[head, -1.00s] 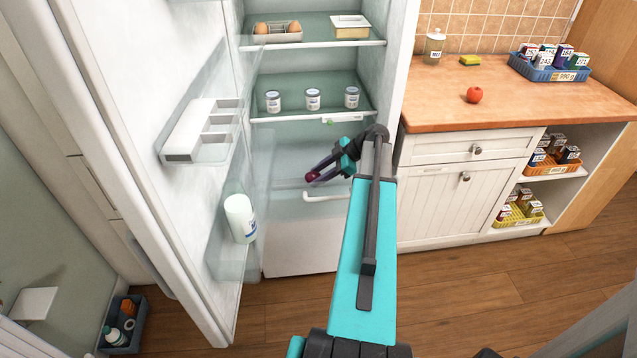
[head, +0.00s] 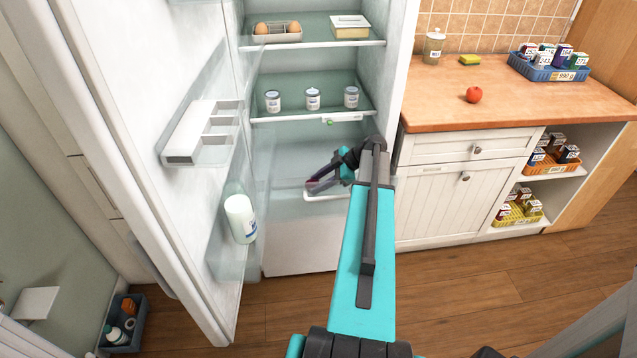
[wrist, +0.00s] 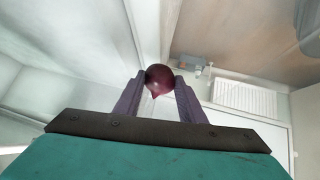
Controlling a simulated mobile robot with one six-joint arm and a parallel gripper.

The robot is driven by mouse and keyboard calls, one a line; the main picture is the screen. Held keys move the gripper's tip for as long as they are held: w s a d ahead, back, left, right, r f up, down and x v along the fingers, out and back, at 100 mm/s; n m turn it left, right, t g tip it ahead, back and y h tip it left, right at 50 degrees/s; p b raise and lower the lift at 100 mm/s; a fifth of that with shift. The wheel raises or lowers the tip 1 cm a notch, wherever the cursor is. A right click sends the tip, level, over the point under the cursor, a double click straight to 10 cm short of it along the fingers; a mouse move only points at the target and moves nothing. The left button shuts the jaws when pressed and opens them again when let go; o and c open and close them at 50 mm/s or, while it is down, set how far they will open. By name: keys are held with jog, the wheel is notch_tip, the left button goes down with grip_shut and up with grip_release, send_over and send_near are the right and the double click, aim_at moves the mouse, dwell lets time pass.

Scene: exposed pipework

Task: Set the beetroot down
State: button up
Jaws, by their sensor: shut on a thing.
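The beetroot (wrist: 160,79) is dark purple-red and round with a short pointed tip. In the wrist view it sits between the two fingertips of my gripper (wrist: 161,84), which is shut on it. In the head view my gripper (head: 315,186) reaches into the open fridge, low in its interior, below the shelf with the jars. Only a small dark bit of the beetroot shows there, mostly hidden by the fingers. I cannot tell whether it touches a surface beneath.
The fridge shelf (head: 300,117) above holds three jars. Eggs and a butter box stand on the top shelf (head: 310,43). The open fridge door (head: 160,100) at left carries a white bottle (head: 240,219). A tomato (head: 473,95) lies on the wooden counter (head: 530,105) at right.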

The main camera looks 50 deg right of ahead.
jog(key=shift+f, duration=0.15)
jog(key=o, duration=1.1)
jog(key=shift+o, duration=0.2)
jog(key=b+v, duration=0.2)
jog(key=v, duration=1)
jog(key=shift+s, duration=0.1)
